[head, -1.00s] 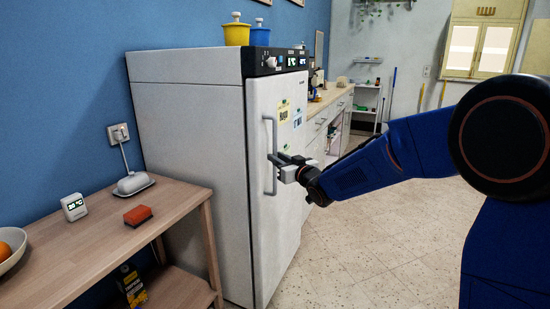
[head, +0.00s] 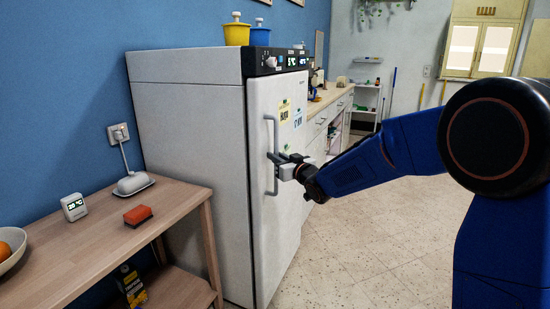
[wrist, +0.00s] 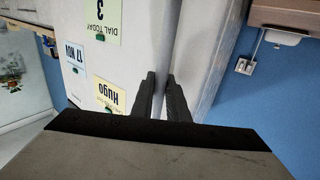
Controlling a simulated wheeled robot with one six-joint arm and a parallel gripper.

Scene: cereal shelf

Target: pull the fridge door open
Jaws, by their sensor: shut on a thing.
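The white fridge (head: 190,130) stands against the blue wall, and its door (head: 290,215) looks shut or nearly so. A vertical bar handle (head: 275,183) runs along the left side of the door. My gripper (head: 275,157) is shut on the handle, around the middle of the bar. In the wrist view, both dark fingers (wrist: 160,80) point at the white door front, and the handle between them is mostly hidden. Paper notes with magnets (wrist: 108,95) sit on the door beside the fingers.
A wooden table (head: 100,245) with a red sponge (head: 138,214) and a small display (head: 74,207) stands left of the fridge. Yellow (head: 236,35) and blue (head: 260,37) pots sit on top. A counter (head: 325,103) lies beyond. The floor (head: 400,240) before the door is clear.

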